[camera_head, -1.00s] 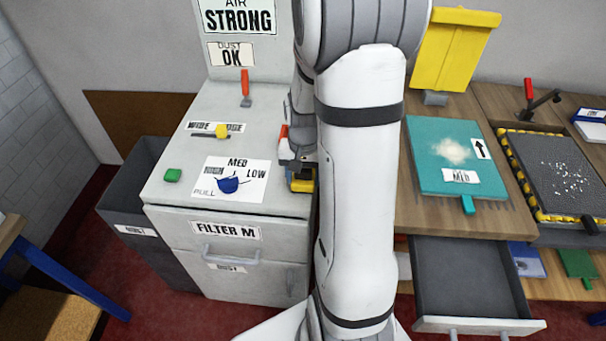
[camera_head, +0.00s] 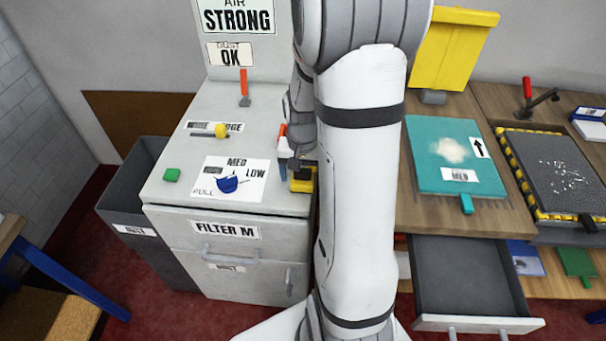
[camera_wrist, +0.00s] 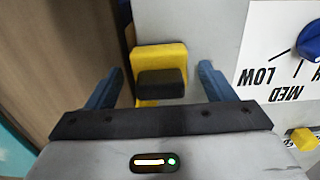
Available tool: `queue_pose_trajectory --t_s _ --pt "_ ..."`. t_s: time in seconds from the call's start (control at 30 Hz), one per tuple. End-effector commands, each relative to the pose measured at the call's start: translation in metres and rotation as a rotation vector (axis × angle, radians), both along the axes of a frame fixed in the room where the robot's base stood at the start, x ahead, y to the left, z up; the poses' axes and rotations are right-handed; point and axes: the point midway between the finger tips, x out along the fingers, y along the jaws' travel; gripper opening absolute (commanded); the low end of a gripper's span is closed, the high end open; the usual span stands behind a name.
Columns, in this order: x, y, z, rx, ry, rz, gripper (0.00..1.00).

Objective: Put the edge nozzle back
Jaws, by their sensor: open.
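A yellow piece with a black block, which I take to be the edge nozzle in its holder, is at the right edge of the grey cabinet top. In the wrist view the black block (camera_wrist: 161,84) sits against the yellow part (camera_wrist: 160,57). In the head view the yellow part (camera_head: 303,185) is partly hidden by my arm. My gripper (camera_wrist: 160,70) is open, with one blue finger on each side of the black block and visible gaps. I cannot tell where nozzle and holder divide. My gripper (camera_head: 297,165) also shows just above it in the head view.
The cabinet top (camera_head: 185,165) carries a blue dial (camera_head: 228,184), a yellow slider knob (camera_head: 221,130) and a green button (camera_head: 172,175). A teal board (camera_head: 440,150) lies on the wooden bench to the right. An open drawer (camera_head: 465,285) sticks out below it.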

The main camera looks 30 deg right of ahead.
Motion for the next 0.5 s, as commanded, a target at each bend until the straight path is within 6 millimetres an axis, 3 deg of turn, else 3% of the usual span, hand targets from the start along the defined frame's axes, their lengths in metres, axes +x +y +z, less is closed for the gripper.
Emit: queue_pose_trajectory --t_s 0.3,0.5 --pt "0.002 0.0 0.068 -0.003 -0.008 0.001 0.76" --pt "0.001 0.0 0.101 -0.002 -0.005 0.001 0.76"
